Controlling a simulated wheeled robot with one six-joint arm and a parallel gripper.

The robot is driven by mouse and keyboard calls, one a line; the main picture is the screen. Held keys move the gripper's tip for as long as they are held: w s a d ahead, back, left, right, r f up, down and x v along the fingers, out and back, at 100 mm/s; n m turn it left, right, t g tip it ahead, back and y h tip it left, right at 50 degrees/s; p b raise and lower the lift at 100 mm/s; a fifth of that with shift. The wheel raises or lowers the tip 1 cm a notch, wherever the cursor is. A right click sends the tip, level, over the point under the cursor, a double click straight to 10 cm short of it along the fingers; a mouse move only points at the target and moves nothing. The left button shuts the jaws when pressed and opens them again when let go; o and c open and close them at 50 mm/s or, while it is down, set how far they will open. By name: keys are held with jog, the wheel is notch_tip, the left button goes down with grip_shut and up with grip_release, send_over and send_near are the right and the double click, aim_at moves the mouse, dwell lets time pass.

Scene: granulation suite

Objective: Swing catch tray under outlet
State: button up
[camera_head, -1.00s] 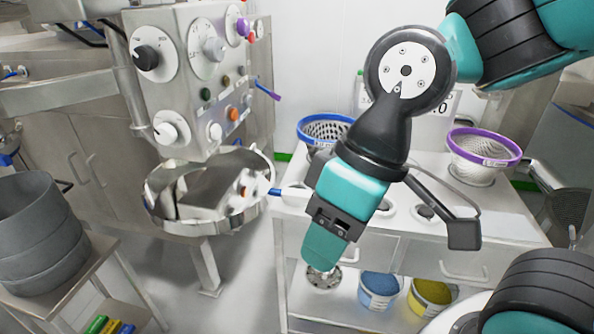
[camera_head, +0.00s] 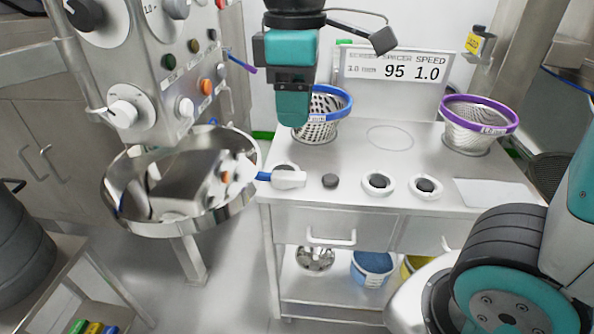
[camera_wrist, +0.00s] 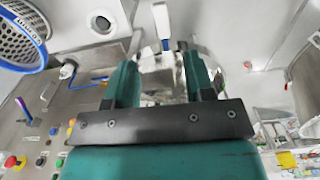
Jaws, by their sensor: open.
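The catch tray (camera_head: 235,195) is a round shiny metal pan beneath the machine's control panel. A grey metal box shows within its rim, and I cannot tell whether it is attached.
A blue-rimmed screen basket (camera_head: 325,125) stands just behind my gripper. A purple-rimmed basket (camera_head: 480,130) is at the bench's right. The control panel (camera_head: 165,60) with protruding dials is close on the left.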

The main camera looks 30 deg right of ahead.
aim_at(296, 175)
notch_tip(296, 175, down, 12)
jog(key=shift+r+b, duration=0.1)
jog(key=shift+b, duration=0.5)
grip_shut()
jog(key=shift+s, duration=0.1)
